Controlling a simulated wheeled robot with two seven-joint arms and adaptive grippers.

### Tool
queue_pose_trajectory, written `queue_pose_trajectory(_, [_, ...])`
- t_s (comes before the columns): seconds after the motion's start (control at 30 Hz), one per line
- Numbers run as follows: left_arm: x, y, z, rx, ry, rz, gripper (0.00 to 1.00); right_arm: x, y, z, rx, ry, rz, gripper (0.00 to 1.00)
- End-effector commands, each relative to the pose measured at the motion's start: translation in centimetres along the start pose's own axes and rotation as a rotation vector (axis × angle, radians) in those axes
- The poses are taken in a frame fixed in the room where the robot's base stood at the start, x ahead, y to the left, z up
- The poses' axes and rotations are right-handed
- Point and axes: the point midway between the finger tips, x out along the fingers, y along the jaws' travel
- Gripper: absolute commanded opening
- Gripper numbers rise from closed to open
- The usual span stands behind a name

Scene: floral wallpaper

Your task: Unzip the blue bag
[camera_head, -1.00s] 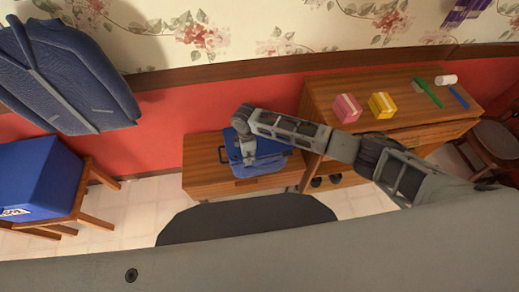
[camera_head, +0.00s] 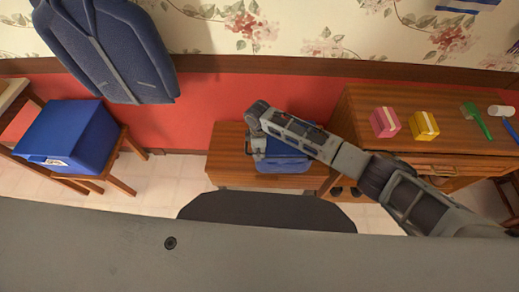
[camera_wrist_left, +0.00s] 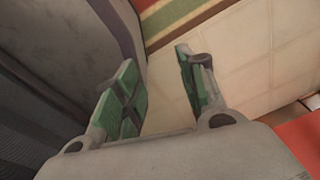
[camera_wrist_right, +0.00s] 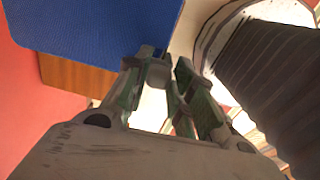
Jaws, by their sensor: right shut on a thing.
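The blue bag (camera_head: 288,158) sits on a low wooden table against the red wall. My right arm reaches down over it from the right and hides part of it. In the right wrist view the bag's blue face (camera_wrist_right: 100,25) fills the upper left. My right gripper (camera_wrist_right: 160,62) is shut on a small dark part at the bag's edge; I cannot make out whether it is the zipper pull. My left gripper (camera_wrist_left: 156,68) is open and empty over the floor, away from the bag; the head view does not show it.
A wooden cabinet (camera_head: 365,100) stands to the right, with a pink box (camera_head: 385,122), a yellow box (camera_head: 424,126) and a green brush (camera_head: 477,120) on top. A blue bin (camera_head: 68,135) sits on a stool at left, below a hanging blue jacket (camera_head: 110,50).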

Motion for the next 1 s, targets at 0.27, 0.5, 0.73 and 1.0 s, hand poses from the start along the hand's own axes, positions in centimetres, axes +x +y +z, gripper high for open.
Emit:
queue_pose_trajectory(0.27, [0.0, 0.1, 0.5, 0.000, -0.006, 0.001, 0.40, 0.0, 0.0, -0.1, -0.002, 0.003, 0.001, 0.46])
queue_pose_trajectory(0.5, [0.0, 0.8, 1.3, -0.001, -0.015, 0.008, 0.40, -0.1, 0.0, -0.1, -0.001, 0.002, 0.001, 0.46])
queue_pose_trajectory(0.73, [0.0, 0.6, 0.9, -0.001, -0.011, 0.006, 0.40, -0.9, 0.0, -0.1, -0.001, 0.002, 0.001, 0.46])
queue_pose_trajectory(1.0, [0.0, 0.5, 0.8, -0.001, -0.009, 0.005, 0.40, -3.9, 0.0, -0.1, -0.003, 0.004, 0.002, 0.46])
